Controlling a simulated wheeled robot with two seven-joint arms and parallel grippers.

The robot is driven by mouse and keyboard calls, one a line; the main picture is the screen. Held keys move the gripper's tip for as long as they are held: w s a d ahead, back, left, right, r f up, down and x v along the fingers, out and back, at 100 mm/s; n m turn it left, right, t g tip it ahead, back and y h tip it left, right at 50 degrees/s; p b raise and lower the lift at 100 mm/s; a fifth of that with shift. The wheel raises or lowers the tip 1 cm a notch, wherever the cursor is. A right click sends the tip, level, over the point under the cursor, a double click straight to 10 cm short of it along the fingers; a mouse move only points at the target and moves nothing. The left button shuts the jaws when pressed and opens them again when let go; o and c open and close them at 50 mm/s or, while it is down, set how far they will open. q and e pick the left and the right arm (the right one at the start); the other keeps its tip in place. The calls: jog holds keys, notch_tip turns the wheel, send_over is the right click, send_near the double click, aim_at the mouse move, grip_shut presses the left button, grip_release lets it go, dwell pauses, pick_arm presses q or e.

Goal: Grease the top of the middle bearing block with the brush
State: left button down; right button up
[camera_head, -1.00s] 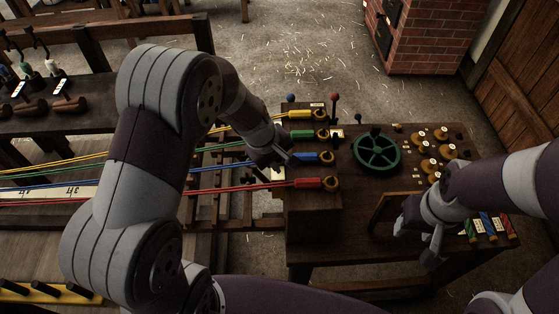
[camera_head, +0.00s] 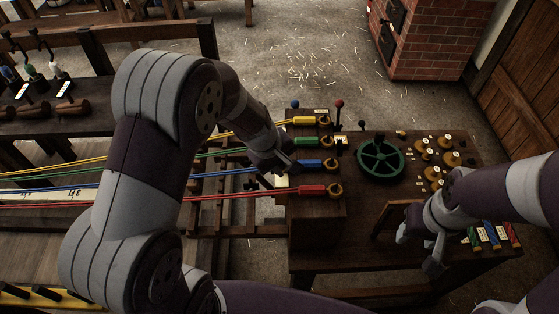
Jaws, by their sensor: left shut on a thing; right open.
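My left gripper (camera_head: 287,166) is shut beside the left side of the dark wooden headstock (camera_head: 318,228), near the blue and red blocks. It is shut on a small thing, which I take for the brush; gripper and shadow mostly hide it. A small pale patch shows just below the fingers. Yellow, green, blue (camera_head: 309,164) and red (camera_head: 312,190) blocks with brass rings sit in a row on the headstock. I cannot tell which part is the middle bearing block. My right gripper (camera_head: 431,256) is open and empty over the front of the bench.
Four coloured strands (camera_head: 110,186) run left from the blocks. A green handwheel (camera_head: 381,158), several brass knobs (camera_head: 434,172) and a red-knobbed lever (camera_head: 339,104) stand on the bench. A brick stove (camera_head: 430,45) is behind. The floor between is open.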

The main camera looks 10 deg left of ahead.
pick_arm(q)
jog(key=shift+w+a+r+p, duration=0.1)
jog(key=shift+w+p, duration=0.1)
jog(key=shift+w, duration=0.2)
jog(key=shift+w+a+r+p, duration=0.1)
jog(key=shift+w+p, duration=0.1)
jog(key=shift+w, duration=0.2)
jog(key=shift+w+r, duration=0.25)
jog(key=shift+w, duration=0.15)
jog(key=shift+w+a+r, duration=0.1)
jog(key=shift+w, duration=0.1)
jog(key=shift+s+f, duration=0.2)
jog(key=shift+s, duration=0.25)
jog(key=shift+s+d+f, duration=0.1)
jog(key=shift+s+d, duration=0.1)
jog(key=shift+s, duration=0.4)
jog(key=shift+s+d, duration=0.2)
jog(key=shift+s, duration=0.35)
pick_arm(e)
jog(key=shift+r, duration=0.25)
